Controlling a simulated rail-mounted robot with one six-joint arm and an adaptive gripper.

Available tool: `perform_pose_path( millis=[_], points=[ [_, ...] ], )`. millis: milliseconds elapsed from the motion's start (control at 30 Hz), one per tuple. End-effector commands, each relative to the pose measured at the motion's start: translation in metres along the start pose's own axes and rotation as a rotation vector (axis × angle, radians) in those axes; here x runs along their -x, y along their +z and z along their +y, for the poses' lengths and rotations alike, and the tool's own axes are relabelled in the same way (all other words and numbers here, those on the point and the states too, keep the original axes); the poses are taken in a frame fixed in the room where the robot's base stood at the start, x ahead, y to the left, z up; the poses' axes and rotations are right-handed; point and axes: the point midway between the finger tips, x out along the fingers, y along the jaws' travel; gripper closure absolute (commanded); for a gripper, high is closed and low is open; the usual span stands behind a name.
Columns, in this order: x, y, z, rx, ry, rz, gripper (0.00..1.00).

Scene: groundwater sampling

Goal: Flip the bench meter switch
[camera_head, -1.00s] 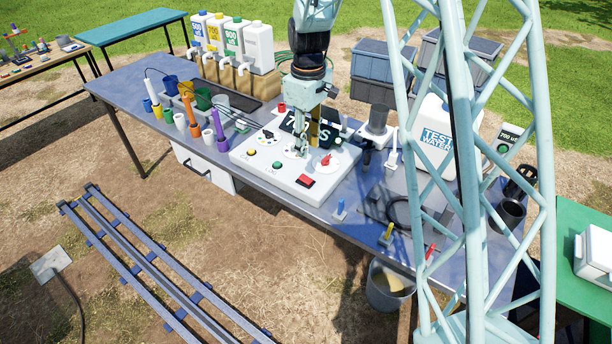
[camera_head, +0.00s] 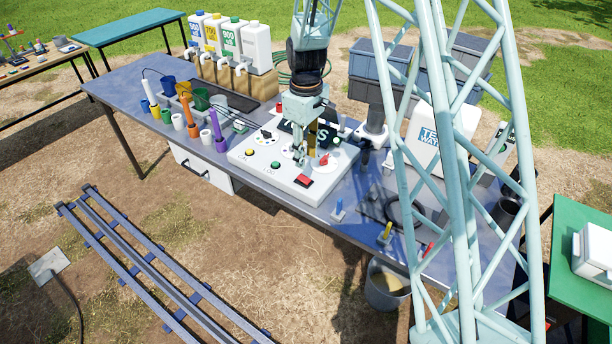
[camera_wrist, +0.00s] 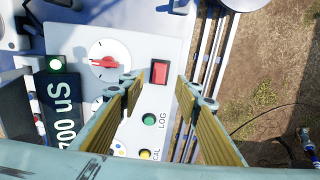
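The bench meter (camera_head: 262,176) is a white sloped panel on the blue-grey table. Its red rocker switch (camera_head: 304,180) sits near the front right edge, and also shows in the wrist view (camera_wrist: 159,72). A red pointer knob (camera_head: 324,160) is on a white dial beside it. A green LOG button (camera_wrist: 149,119) and a yellow CAL button (camera_wrist: 145,154) are on the panel. The dark display (camera_wrist: 61,112) reads 700 uS. My gripper (camera_wrist: 161,84) is open and empty over the panel. The switch shows between its fingertips in the wrist view, apart from them as far as I can tell.
Colored probes and cups (camera_head: 187,119) stand left of the meter. Jugs with taps (camera_head: 257,48) are behind it. To the right are a test water container (camera_head: 427,139) and small colored-handled items. A bucket (camera_head: 386,284) hangs at the front edge.

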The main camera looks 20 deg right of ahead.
Motion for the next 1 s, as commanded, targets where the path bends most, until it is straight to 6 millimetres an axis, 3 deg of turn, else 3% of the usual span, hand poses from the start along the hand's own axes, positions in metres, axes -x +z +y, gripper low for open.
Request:
perform_pose_path(
  millis=[600, 1000],
  points=[
    [-0.069, 0.001, -0.001, 0.0, -0.002, -0.002, 0.69],
    [-0.091, 0.0, 0.0, 0.0, 0.0, -0.001, 0.69]
  ],
)
